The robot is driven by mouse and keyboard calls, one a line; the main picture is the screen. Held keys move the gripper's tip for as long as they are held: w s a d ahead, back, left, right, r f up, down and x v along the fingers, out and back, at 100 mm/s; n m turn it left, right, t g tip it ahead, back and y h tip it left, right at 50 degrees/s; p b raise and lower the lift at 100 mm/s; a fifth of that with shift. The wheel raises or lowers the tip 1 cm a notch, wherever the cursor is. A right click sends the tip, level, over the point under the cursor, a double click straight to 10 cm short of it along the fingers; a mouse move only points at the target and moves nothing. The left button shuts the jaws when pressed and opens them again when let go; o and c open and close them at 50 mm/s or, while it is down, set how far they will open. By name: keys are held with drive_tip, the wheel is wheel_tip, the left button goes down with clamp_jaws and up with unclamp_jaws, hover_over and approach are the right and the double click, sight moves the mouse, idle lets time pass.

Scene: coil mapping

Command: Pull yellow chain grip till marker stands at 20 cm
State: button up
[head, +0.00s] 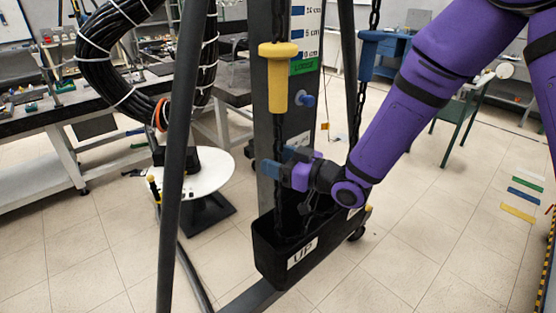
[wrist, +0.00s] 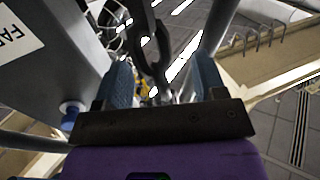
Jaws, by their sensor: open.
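The yellow chain grip (head: 278,82) hangs upright in front of the grey post in the head view. My gripper (head: 276,163) is below it, at the level of the chain under the grip. In the wrist view my gripper (wrist: 164,80) is open, with dark chain links (wrist: 150,45) showing between its blue fingers; I cannot tell if they touch. A blue chain grip (head: 368,55) hangs to the right on another chain. The scale (head: 305,38) on the post shows cm marks above a green label. I cannot make out the marker for sure; the scale's upper part is cut off.
A black bin labelled UP (head: 272,258) stands below my gripper. A blue knob (head: 305,99) sticks out of the post. Dark frame legs (head: 182,150) stand close on the left.

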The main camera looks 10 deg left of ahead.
drive_tip(key=v, duration=1)
drive_tip(key=shift+d, duration=0.35)
drive_tip(key=shift+s+r, duration=0.1)
